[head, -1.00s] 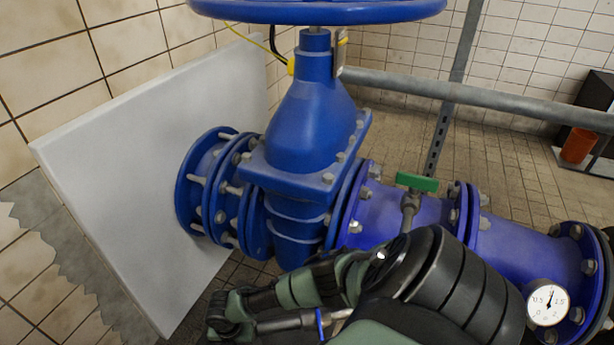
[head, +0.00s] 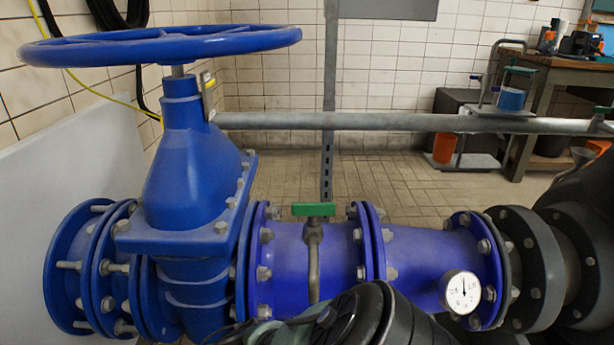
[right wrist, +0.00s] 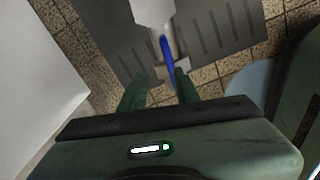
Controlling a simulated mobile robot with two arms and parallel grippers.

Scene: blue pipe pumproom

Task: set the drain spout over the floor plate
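In the right wrist view my right gripper (right wrist: 160,84) points down, with its two green fingers apart. A pale grey pipe piece, which looks like the drain spout (right wrist: 154,14), comes in from the top edge. A blue lever or strip (right wrist: 167,55) runs along it towards the fingertips. Its lower end lies near the right-hand finger; I cannot tell whether they touch. The grey slotted floor plate (right wrist: 228,38) lies beyond, on the tiles. In the head view only part of my right arm shows at the bottom; its gripper is hidden. My left gripper is not in view.
In the head view a blue pipe (head: 335,250) with a green-handled valve (head: 313,209) and gauge (head: 461,292) crosses the front. A large blue handwheel valve (head: 185,170) stands left. A grey rail (head: 400,122) runs behind.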

